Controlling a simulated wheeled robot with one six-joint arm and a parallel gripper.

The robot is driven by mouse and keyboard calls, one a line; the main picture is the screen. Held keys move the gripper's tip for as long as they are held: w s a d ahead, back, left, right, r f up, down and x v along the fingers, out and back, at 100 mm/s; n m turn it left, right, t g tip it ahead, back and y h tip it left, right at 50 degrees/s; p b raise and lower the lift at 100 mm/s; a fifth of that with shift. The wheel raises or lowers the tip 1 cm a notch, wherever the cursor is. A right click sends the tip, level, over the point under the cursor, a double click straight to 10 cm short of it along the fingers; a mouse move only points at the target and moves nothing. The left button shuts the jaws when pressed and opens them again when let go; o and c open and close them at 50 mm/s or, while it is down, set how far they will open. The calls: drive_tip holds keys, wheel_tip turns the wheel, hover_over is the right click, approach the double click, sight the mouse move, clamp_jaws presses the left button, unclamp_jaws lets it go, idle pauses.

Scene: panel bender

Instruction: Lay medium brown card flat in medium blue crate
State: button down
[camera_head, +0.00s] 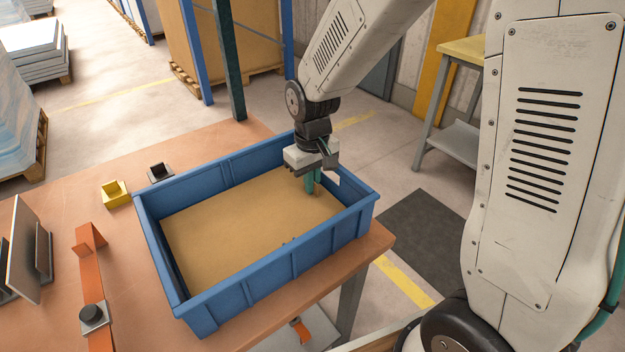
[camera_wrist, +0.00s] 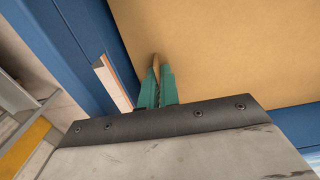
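The blue crate (camera_head: 255,297) stands on the brown table; its wall also shows in the wrist view (camera_wrist: 95,35). The brown card (camera_head: 235,220) spreads flat, low inside the crate, covering most of its floor; it also fills much of the wrist view (camera_wrist: 220,60). My gripper (camera_head: 314,190) reaches down inside the crate near its far right corner. In the wrist view its green fingers (camera_wrist: 156,75) are close together, with a thin brown piece between them. Whether this piece is joined to the card is hard to see.
A small white plate (camera_head: 329,175) shows beside my gripper near the crate wall. A dark rack (camera_head: 27,250) stands at the far left.

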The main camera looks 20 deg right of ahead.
drive_tip(key=c, duration=1.6)
unclamp_jaws()
drive_tip(key=shift+o, duration=0.2)
wheel_tip(320, 180, up, 8)
drive_tip(key=shift+f, duration=0.2)
drive_tip(key=s+d+r+m, duration=0.1)
drive_tip(key=s+d+r, duration=0.1)
drive_tip(key=s, duration=0.5)
drive_tip(key=s+d+r+m+t, duration=0.1)
drive_tip(key=s+r, duration=0.3)
drive_tip(key=s, duration=0.4)
drive_tip(key=s+d+r+m, duration=0.1)
drive_tip(key=s+d+r, duration=0.3)
drive_tip(key=s, duration=0.4)
drive_tip(key=shift+s, duration=0.25)
